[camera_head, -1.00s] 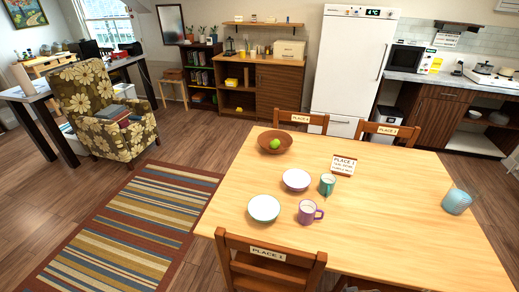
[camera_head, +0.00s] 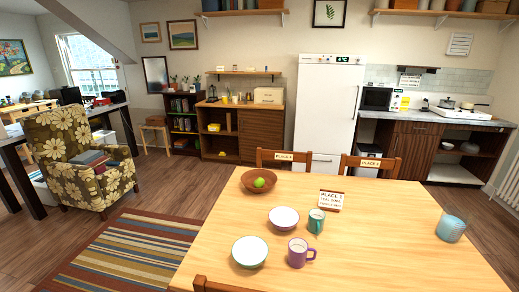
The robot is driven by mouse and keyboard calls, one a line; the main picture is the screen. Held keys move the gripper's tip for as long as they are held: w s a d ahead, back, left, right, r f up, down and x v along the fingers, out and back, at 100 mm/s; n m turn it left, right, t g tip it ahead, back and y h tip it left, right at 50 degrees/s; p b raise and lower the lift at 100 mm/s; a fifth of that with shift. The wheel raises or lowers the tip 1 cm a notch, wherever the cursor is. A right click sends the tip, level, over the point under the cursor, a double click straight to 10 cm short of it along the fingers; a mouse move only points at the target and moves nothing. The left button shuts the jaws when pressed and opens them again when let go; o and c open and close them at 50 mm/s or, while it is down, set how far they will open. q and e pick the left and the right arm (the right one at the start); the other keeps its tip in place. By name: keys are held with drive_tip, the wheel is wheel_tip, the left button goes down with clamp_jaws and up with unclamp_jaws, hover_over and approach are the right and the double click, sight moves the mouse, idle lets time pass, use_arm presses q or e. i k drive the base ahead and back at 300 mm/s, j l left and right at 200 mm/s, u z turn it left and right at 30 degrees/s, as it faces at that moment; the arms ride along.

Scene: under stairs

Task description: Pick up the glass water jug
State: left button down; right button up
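I cannot make out a glass water jug for certain. A pale blue, see-through ribbed vessel (camera_head: 451,228) stands upright near the right edge of the wooden table (camera_head: 390,245). It looks like a tumbler or small jug, and no handle or spout can be told. Small items, one dark and some yellowish, stand on the wooden sideboard (camera_head: 262,132) by the back wall, too small to tell. Neither of my grippers is in view.
On the table are a brown bowl with a green fruit (camera_head: 260,183), two pale bowls (camera_head: 250,252), a teal mug (camera_head: 316,221), a purple mug (camera_head: 298,252) and a sign (camera_head: 331,200). Chairs (camera_head: 287,157) stand around it. A patterned armchair (camera_head: 76,165) is left; open floor lies beyond the rug (camera_head: 130,255).

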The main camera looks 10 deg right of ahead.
sight(454, 219)
drive_tip(key=z, duration=1.75)
drive_tip(key=u, duration=1.15)
drive_tip(key=k+l, duration=0.1)
drive_tip(key=l, duration=0.4)
drive_tip(key=k+l, duration=0.1)
drive_tip(key=l, duration=0.35)
drive_tip(key=l+u, duration=0.1)
drive_tip(key=l, duration=0.6)
drive_tip(key=l+u, duration=0.1)
drive_tip(key=l, duration=0.65)
drive_tip(key=k+l, duration=0.1)
drive_tip(key=l, duration=0.6)
drive_tip(key=l+u, duration=0.15)
drive_tip(key=l, duration=0.6)
drive_tip(key=k+l+u, duration=0.1)
drive_tip(key=l, duration=0.6)
drive_tip(key=i+l, duration=0.2)
drive_tip(key=l, duration=0.15)
drive_tip(key=i+l+u, duration=0.1)
drive_tip(key=l, duration=0.25)
drive_tip(key=i+l, duration=0.2)
drive_tip(key=l, duration=0.2)
drive_tip(key=i+l+u, duration=0.1)
drive_tip(key=l, duration=0.3)
drive_tip(key=i+l, duration=0.25)
drive_tip(key=l+u, duration=0.05)
drive_tip(key=l, duration=0.05)
